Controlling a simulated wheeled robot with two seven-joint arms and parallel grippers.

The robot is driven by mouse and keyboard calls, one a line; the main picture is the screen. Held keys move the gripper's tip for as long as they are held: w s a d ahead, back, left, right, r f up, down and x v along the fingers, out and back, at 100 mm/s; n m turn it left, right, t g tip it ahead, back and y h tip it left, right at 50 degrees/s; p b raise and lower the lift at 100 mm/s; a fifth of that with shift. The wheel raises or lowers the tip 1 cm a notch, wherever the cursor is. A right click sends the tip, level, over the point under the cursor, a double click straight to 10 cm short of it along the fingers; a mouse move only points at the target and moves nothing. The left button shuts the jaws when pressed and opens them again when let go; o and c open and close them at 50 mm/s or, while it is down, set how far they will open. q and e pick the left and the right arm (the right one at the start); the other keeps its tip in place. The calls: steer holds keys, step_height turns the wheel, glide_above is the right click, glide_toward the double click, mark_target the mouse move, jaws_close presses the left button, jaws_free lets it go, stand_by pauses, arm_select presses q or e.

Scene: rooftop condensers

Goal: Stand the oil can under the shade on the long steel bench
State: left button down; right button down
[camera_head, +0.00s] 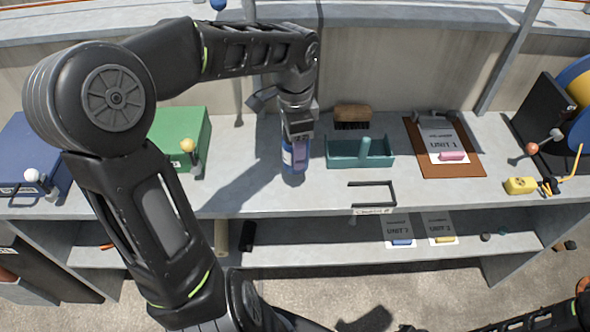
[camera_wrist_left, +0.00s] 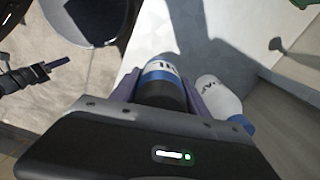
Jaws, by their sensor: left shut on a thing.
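My left gripper (camera_head: 296,142) reaches down over the long steel bench (camera_head: 345,195), near its back wall. It is shut on the oil can (camera_wrist_left: 161,78), which shows a dark body and a blue and white label between the fingers in the left wrist view. In the head view a blue container (camera_head: 294,158) shows at the fingers, low over the bench top; I cannot tell whether it touches. A white bottle (camera_wrist_left: 218,95) with blue parts is beside the held can in the wrist view. I cannot make out a separate shade.
A teal tray (camera_head: 365,162) and a brush (camera_head: 352,115) are close right of the gripper. A green box (camera_head: 180,125) and blue box (camera_head: 28,150) are left. A brown clipboard (camera_head: 460,168) and a yellow tool (camera_head: 521,185) are farther right. Shadowed bench top left of the gripper is bare.

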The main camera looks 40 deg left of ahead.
arm_select(q)
steer(key=shift+f, duration=1.45)
steer(key=shift+f, duration=0.1)
steer(key=shift+f, duration=1.8)
steer(key=shift+f, duration=0.1)
steer(key=c, duration=0.6)
jaws_free()
steer(key=shift+o, duration=0.2)
step_height(320, 180, up, 12)
steer(key=shift+r, duration=0.15)
